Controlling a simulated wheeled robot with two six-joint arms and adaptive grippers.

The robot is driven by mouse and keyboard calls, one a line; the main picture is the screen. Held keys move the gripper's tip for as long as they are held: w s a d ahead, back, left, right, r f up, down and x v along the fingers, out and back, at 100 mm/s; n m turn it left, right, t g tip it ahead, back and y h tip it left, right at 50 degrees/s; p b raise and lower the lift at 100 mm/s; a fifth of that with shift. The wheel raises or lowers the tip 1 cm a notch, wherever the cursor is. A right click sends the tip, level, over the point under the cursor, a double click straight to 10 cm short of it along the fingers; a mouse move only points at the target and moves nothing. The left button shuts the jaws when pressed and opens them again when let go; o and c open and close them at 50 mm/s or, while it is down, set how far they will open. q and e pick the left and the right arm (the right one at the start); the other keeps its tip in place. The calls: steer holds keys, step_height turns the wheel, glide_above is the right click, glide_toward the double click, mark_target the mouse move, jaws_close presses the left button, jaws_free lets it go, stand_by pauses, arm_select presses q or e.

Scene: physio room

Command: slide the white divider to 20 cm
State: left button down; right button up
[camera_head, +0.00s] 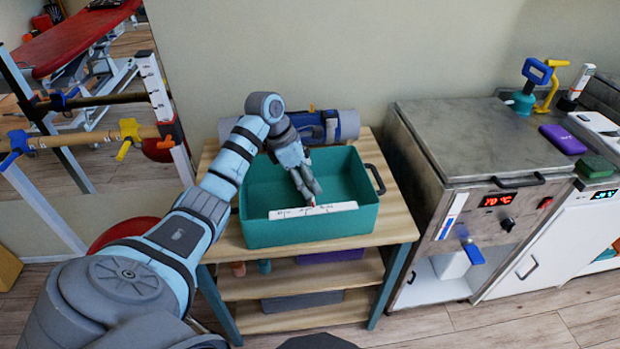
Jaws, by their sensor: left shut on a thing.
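A teal open bin (262,231) stands on top of a wooden shelf unit. A white strip (340,208) with small dark marks runs along its front rim; the marks are too small to read. My left gripper (311,194) reaches down into the bin from behind, its fingers close to the middle of the strip. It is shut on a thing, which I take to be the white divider. The divider is not clearly distinguishable, as the fingers cover that spot. A small red spot shows by the fingertips. My right gripper is not in view.
A dark handle (375,179) sticks out at the bin's right side. A blue-and-grey roll (335,126) lies behind the bin. A metal heater cabinet (470,140) stands to the right. Training bars (95,141) stand at the left. The shelf's front strip is clear.

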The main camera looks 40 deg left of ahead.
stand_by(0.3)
arm_select(q)
steer(key=shift+w+d, duration=0.2)
steer(key=shift+w, duration=0.05)
steer(key=shift+w+d, duration=0.15)
steer(key=c, duration=0.7)
jaws_free()
steer(key=shift+r, duration=0.1)
steer(key=v, duration=0.7)
steer(key=shift+r, duration=0.1)
steer(key=shift+c, duration=0.3)
